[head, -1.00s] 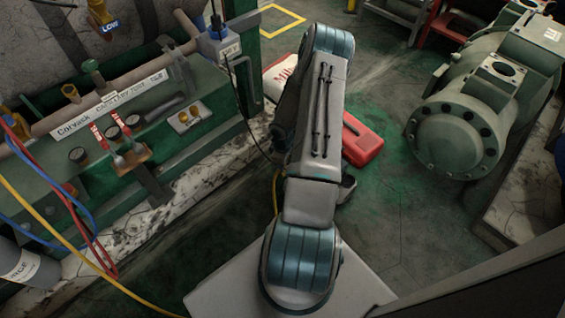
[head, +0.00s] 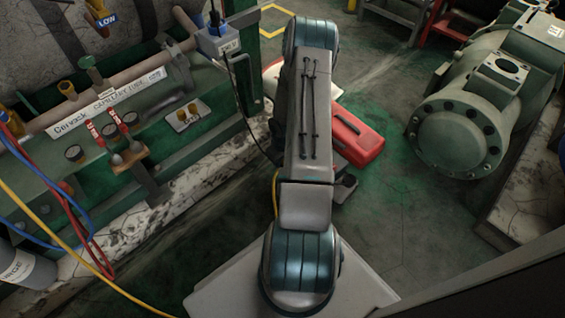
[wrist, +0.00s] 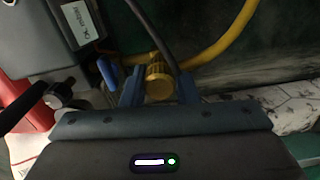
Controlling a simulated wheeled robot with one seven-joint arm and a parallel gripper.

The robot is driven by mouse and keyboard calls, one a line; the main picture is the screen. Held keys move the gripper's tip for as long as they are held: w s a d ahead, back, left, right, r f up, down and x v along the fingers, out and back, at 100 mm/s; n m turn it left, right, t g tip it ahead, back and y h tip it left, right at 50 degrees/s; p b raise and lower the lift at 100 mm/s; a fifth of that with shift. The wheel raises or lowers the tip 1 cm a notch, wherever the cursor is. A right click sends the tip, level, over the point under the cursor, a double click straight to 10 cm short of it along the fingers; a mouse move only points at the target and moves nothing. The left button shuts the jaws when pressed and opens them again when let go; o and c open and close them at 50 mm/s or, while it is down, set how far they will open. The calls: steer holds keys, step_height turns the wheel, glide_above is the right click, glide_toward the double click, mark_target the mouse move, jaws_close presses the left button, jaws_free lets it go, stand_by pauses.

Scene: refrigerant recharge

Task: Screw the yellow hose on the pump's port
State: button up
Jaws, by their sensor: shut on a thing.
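In the wrist view my gripper (wrist: 159,88) is shut on the yellow knurled fitting (wrist: 158,82), one blue finger on each side. The yellow hose (wrist: 222,42) curves up to the right behind it; in the head view it shows beside my arm (head: 275,194) and at lower left (head: 60,235). A grey housing with a white label (wrist: 45,38), perhaps the pump, is at upper left of the wrist view, left of the fitting. I cannot make out its port or whether the fitting touches it. My arm hides the gripper in the head view.
A red case (head: 358,138) lies on the floor right of my arm. A green skid with gauges and red valve handles (head: 115,132) stands at left. A large green compressor (head: 458,140) stands at right. A dark cable (wrist: 150,25) passes close to the fitting.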

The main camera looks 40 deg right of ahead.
steer(key=shift+f+m, duration=0.1)
steer(key=shift+m, duration=0.2)
steer(key=m, duration=0.3)
steer(key=shift+m+b, duration=0.3)
steer(key=shift+m, duration=1.1)
steer(key=o, duration=0.6)
steer(key=shift+m, duration=0.4)
steer(key=o, duration=0.4)
